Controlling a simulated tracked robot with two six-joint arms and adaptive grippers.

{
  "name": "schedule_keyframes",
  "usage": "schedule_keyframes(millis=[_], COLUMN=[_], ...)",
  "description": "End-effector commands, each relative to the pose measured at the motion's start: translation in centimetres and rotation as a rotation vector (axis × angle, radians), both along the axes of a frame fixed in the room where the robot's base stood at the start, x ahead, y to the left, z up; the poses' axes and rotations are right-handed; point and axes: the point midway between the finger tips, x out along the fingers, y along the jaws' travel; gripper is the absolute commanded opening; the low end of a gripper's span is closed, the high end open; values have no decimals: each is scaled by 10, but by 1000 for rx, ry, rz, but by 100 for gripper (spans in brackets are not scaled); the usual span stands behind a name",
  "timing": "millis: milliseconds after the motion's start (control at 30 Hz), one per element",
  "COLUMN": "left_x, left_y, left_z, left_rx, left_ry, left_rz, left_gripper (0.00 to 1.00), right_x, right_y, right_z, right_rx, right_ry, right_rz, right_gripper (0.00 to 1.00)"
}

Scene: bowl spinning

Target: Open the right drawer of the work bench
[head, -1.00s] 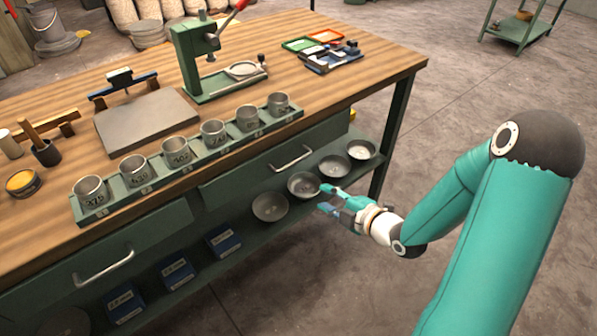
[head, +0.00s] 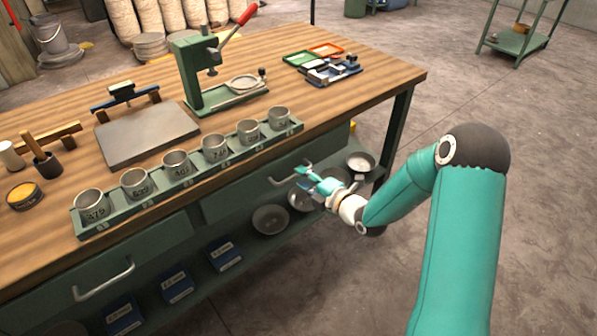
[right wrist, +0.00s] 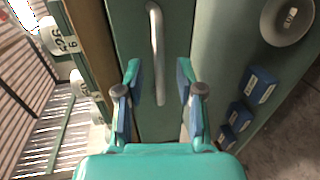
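The work bench (head: 375,78) has a wooden top and a green frame. Its right drawer (head: 240,196) appears closed, with a silver bar handle (head: 282,181) that is partly hidden by my right gripper in the head view. My right gripper (head: 303,177) is open just in front of the handle. In the right wrist view, the handle (right wrist: 157,50) lies ahead and between the two spread fingers (right wrist: 157,88), with its near end between the fingertips. I cannot tell that either finger touches it. My left gripper is not in view.
A rack of metal cups (head: 155,198) stands along the bench's front edge above the drawers. The left drawer has its own handle (head: 103,281). Metal bowls (head: 270,219) and blue boxes (head: 178,286) sit on the lower shelf.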

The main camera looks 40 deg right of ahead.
Motion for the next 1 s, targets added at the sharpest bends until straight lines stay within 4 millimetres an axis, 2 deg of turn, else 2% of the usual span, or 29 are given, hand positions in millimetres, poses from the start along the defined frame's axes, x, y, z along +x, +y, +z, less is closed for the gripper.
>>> schedule_keyframes(millis=[100,200,567,600,667,800,1000], left_x=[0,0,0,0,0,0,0], left_y=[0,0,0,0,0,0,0], left_z=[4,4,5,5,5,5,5], left_rx=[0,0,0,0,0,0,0], left_ry=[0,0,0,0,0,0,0], left_rz=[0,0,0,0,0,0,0], left_gripper=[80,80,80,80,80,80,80], right_x=[17,26,32,32,31,31,31], right_y=[2,2,2,2,2,2,2], right_z=[-3,-5,-7,-7,-7,-7,-7], right_rx=[1,1,1,1,1,1,2], right_ry=[0,1,1,1,1,1,2], right_rz=[2,1,0,0,-1,-1,-1], right_gripper=[37,37,37,36,26,2,0])
